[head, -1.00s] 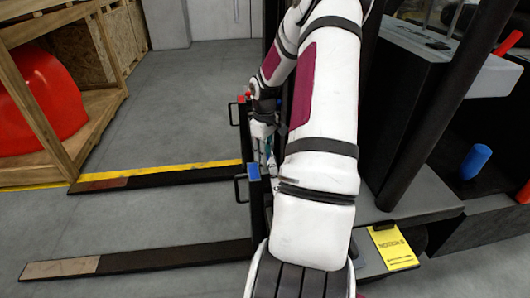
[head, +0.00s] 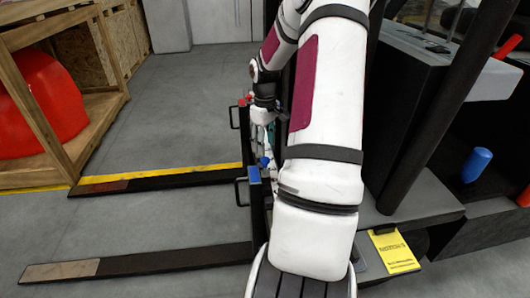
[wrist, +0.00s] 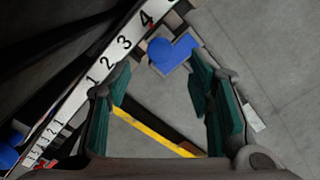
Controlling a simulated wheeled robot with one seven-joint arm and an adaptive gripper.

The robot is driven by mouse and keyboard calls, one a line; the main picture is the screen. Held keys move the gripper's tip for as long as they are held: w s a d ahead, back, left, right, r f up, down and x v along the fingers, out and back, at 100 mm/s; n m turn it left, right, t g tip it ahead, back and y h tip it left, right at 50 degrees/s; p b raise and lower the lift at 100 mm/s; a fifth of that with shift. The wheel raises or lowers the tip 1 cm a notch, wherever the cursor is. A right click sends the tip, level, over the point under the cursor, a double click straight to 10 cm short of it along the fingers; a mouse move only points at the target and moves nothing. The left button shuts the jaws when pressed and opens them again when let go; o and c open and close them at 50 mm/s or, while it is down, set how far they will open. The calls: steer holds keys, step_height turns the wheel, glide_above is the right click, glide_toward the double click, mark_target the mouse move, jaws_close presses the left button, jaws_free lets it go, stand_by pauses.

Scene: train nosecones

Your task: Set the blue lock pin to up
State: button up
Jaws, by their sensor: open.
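The blue lock pin shows as a round blue knob (head: 265,162) on the near fork carriage, beside a blue block (head: 254,175). In the wrist view the knob (wrist: 160,52) lies against the blue block (wrist: 184,53), just beyond my fingertips and roughly between their lines. My gripper (head: 266,134) is partly hidden behind my own arm in the head view, above and behind the knob. In the wrist view its green-padded fingers (wrist: 161,82) are apart with nothing between them. I cannot tell the pin's height setting.
A white numbered scale (wrist: 123,42) runs along the carriage, left of the fingers. A red block (head: 245,100) marks the far fork. Near (head: 150,262) and far (head: 160,178) forks extend left over clear floor. A wooden crate (head: 110,80) holds a red nosecone (head: 35,105).

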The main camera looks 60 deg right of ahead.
step_height(320, 180, up, 7)
steer(key=shift+f, duration=0.2)
stand_by(0.6)
